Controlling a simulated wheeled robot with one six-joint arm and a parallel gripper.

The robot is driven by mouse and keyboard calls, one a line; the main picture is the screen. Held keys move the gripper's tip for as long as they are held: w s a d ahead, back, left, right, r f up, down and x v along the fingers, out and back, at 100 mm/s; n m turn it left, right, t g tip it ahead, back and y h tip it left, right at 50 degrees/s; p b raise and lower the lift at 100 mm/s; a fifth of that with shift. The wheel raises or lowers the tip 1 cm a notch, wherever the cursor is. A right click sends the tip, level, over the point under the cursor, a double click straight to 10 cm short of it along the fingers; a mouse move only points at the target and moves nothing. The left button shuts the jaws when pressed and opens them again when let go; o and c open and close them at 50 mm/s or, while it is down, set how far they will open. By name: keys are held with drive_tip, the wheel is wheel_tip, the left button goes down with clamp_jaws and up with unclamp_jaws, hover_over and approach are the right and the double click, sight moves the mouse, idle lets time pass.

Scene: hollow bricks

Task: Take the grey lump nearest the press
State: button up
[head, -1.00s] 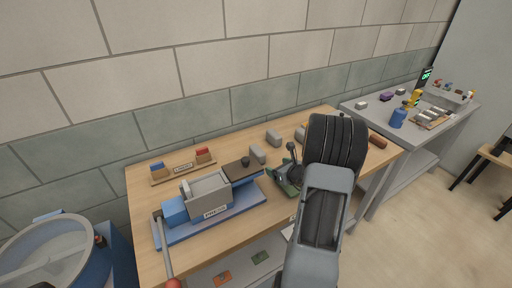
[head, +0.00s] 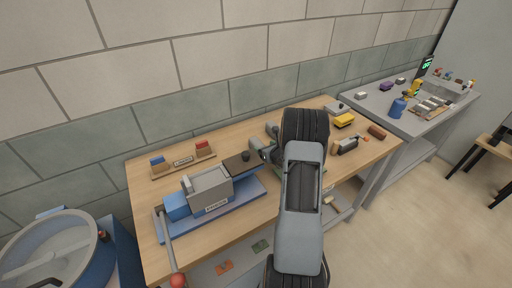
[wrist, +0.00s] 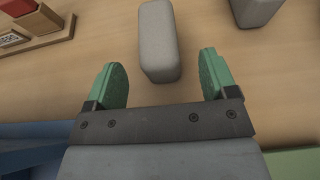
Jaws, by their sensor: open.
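The press (head: 209,188), a grey box on a blue base with a long red-knobbed lever, stands on the left of the wooden bench. A row of grey lumps stands to its right. In the wrist view the grey lump nearest the press (wrist: 159,45) is a rounded upright block, just ahead of my gripper (wrist: 160,78). My gripper is open with green pads; the lump's near end reaches about between the two tips, with space on both sides. A second grey lump (wrist: 256,10) lies to the upper right. In the head view my arm hides most of the gripper and part of the lumps.
A wooden rack (head: 183,162) with blue and red blocks is left of the lumps at the wall; its red block shows in the wrist view (wrist: 40,22). A yellow block (head: 344,120) and a brown piece (head: 377,132) are on the bench's right. A grey table (head: 425,128) stands further right.

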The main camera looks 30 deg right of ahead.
sight(261, 146)
drive_tip(key=shift+p+x, duration=0.55)
drive_tip(key=shift+x, duration=1.5)
drive_tip(key=shift+a, duration=0.15)
drive_tip(key=shift+c, duration=0.4)
drive_tip(key=c, duration=1.2)
